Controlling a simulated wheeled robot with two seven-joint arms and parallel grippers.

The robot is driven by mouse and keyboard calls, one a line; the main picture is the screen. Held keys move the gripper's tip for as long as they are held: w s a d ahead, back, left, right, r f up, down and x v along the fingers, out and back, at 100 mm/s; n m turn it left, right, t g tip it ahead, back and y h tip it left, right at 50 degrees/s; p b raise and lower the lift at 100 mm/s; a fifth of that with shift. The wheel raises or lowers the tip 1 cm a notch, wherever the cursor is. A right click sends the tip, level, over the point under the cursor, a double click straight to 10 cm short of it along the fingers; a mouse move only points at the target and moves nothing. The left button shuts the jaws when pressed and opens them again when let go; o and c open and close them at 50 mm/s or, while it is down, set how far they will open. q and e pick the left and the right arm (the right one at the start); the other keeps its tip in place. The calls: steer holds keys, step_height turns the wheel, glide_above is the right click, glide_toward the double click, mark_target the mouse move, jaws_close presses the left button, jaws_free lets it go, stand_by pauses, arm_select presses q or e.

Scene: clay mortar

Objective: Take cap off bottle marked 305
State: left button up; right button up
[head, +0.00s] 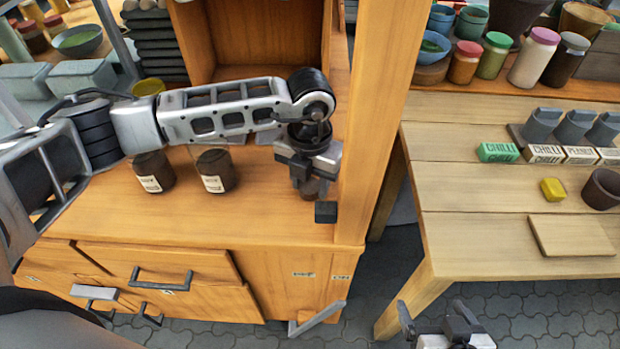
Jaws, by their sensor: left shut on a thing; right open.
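Two dark brown bottles with white labels stand on the wooden cabinet top, a left one (153,173) and a right one (215,171). Their labels are too small to read, so I cannot tell which is marked 305. My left gripper (312,192) points down near the cabinet's right end. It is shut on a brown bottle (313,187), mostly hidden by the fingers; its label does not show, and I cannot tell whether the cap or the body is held. My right gripper (436,316) is open and empty at the bottom edge, over the paved floor.
A wooden post (385,110) rises close to the right of my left gripper. Drawers with handles (160,279) are in the cabinet front. A lighter table (480,225) at right holds small labelled boxes, a yellow block (553,190) and a board (572,237). Jars line the shelf behind.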

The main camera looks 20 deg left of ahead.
mark_target(310, 185)
arm_select(q)
steer(key=shift+f, duration=0.1)
arm_select(e)
steer(key=shift+f, duration=0.1)
arm_select(q)
steer(key=shift+f, duration=0.15)
steer(key=o, duration=1.1)
arm_select(e)
steer(key=shift+s+f, duration=0.1)
steer(key=shift+s, duration=0.15)
arm_select(q)
steer(key=shift+r, duration=0.5)
step_height(310, 185, up, 12)
steer(key=shift+f+b, duration=0.25)
steer(key=shift+b, duration=0.2)
arm_select(e)
steer(key=shift+w+r, duration=0.2)
steer(key=shift+w, duration=0.15)
